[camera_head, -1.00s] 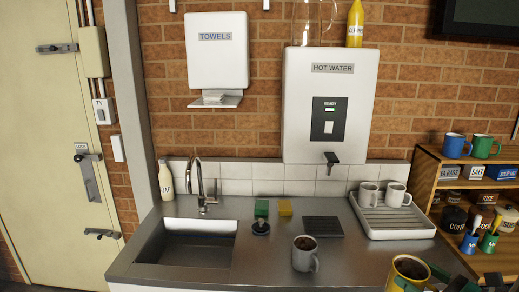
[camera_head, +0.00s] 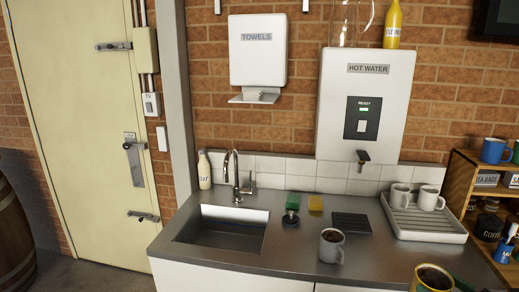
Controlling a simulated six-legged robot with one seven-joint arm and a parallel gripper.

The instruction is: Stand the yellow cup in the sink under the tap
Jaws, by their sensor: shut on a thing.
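The yellow cup (camera_head: 422,287) is at the bottom edge of the view, right of centre, with a dark brown inside; its lower part is cut off. My gripper (camera_head: 458,284) shows only as a dark and green sliver at the cup's right side and is shut on the cup. The sink (camera_head: 188,238) is a rectangular steel basin at the left of the counter and looks empty. The chrome tap (camera_head: 236,180) stands behind it, its spout arching over the basin's back edge.
A grey mug (camera_head: 331,248) with dark contents stands on the counter (camera_head: 285,258) between cup and sink. Behind it are a dark mat (camera_head: 351,223), green (camera_head: 293,201) and yellow (camera_head: 315,203) sponges and a dark plug (camera_head: 290,219). A white tray (camera_head: 440,236) holds two mugs. A soap bottle (camera_head: 204,170) stands left of the tap.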

